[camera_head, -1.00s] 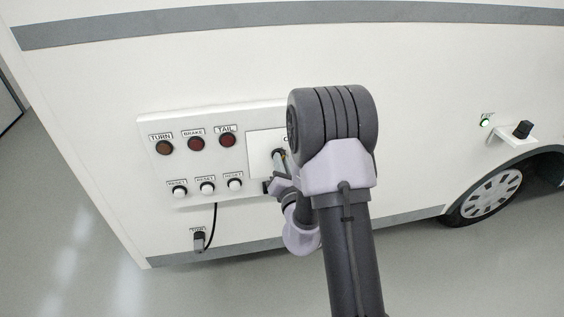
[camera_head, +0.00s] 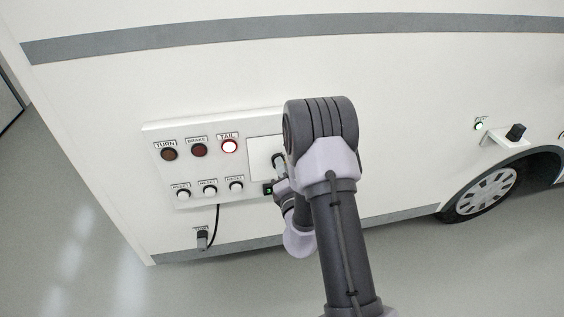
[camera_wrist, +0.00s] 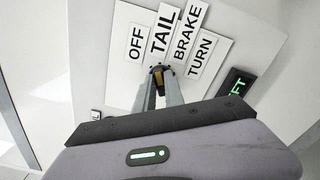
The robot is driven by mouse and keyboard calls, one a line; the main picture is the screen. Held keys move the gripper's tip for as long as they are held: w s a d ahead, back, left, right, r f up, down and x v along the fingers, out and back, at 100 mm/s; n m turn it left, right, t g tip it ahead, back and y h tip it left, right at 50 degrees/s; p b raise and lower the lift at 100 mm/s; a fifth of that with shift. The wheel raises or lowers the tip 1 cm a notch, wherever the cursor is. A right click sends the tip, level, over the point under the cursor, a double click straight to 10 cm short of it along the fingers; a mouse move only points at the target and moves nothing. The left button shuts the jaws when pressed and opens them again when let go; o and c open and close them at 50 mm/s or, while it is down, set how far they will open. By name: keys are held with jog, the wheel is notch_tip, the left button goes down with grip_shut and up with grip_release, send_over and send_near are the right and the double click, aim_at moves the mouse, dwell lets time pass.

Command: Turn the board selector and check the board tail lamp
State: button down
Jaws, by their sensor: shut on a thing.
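The board (camera_head: 160,127) is a white panel on the vehicle's side. The turn lamp (camera_head: 169,154) and the brake lamp (camera_head: 199,150) are dark. My gripper (camera_wrist: 159,82) is shut on the board selector (camera_wrist: 158,70), a small dark knob with a yellow-orange part between the fingertips. The selector sits just below the OFF, TAIL, BRAKE and TURN labels, nearest TAIL and BRAKE. Its exact pointer direction is hard to tell. In the head view my arm hides part of the selector plate.
White reset buttons (camera_head: 210,189) sit under the lamps. A cable runs down to a plug (camera_head: 202,239). A small green-lit display (camera_wrist: 237,92) is right of the selector. A black knob (camera_head: 515,132) on a bracket is above the wheel (camera_head: 486,193). Floor at left is clear.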

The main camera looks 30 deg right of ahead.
jog(key=shift+m+p, duration=0.6)
jog(key=shift+m, duration=0.3)
jog(key=c, duration=1.4)
grip_release()
jog(key=shift+c, duration=0.2)
